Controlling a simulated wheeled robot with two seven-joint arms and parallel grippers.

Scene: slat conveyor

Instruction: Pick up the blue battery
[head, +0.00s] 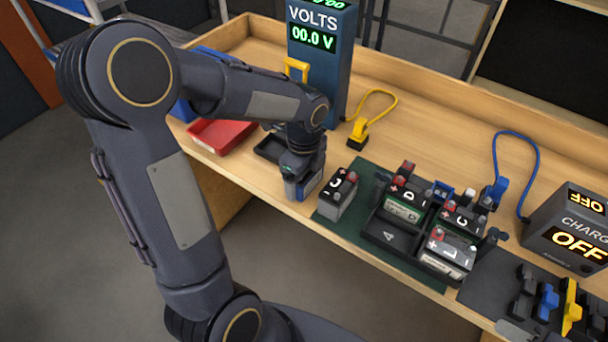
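My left gripper (300,172) points down at the front edge of the bench, left of the green mat. A small block with a blue side (312,184) shows directly at its fingertips, low over or on the bench top. The wrist hides most of it, so I cannot tell whether it is the blue battery or whether the fingers are closed on it. Another small blue piece (441,190) shows among the batteries in the black tray (383,238), partly hidden. My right gripper is not in view.
A grey lettered battery (338,195) stands on the green mat (345,235), close right of my gripper. A blue voltmeter (328,70) and red tray (222,135) stand behind left. The charger (570,235) and a rack of coloured clips (548,300) are at right.

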